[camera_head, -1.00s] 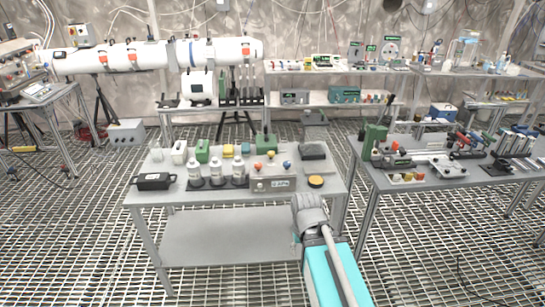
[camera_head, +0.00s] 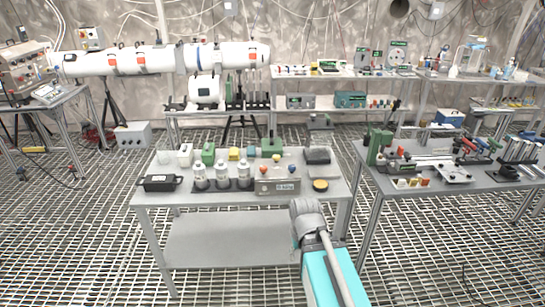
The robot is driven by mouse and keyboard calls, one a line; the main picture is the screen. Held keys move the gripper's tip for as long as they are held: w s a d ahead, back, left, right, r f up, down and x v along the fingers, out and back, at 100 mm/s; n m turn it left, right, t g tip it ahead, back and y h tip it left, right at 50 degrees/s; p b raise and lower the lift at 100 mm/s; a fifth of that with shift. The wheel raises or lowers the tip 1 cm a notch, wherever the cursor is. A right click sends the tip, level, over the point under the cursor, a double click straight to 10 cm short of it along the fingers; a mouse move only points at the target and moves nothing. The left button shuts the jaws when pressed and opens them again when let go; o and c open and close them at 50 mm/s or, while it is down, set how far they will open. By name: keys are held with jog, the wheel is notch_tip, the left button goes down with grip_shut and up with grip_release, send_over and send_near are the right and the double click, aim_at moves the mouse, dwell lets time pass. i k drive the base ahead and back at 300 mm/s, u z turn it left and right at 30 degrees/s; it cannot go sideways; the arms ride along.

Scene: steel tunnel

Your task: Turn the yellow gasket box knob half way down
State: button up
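A small grey box (camera_head: 278,187) with a label on its front stands near the front right of the middle table. My turquoise and grey arm shows at the bottom, in front of the table and right of the box. I cannot make out my gripper's fingers.
The middle table (camera_head: 205,201) also bears a black tray (camera_head: 160,183), several white bottles (camera_head: 222,175), a green box (camera_head: 208,153) and a round yellow-topped item (camera_head: 320,185). A second table (camera_head: 400,188) with tools stands to the right. Open grating floor lies between them.

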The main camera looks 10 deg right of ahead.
aim_at(276, 158)
jog(key=u, duration=0.55)
jog(key=i, duration=0.85)
jog(key=z, duration=0.7)
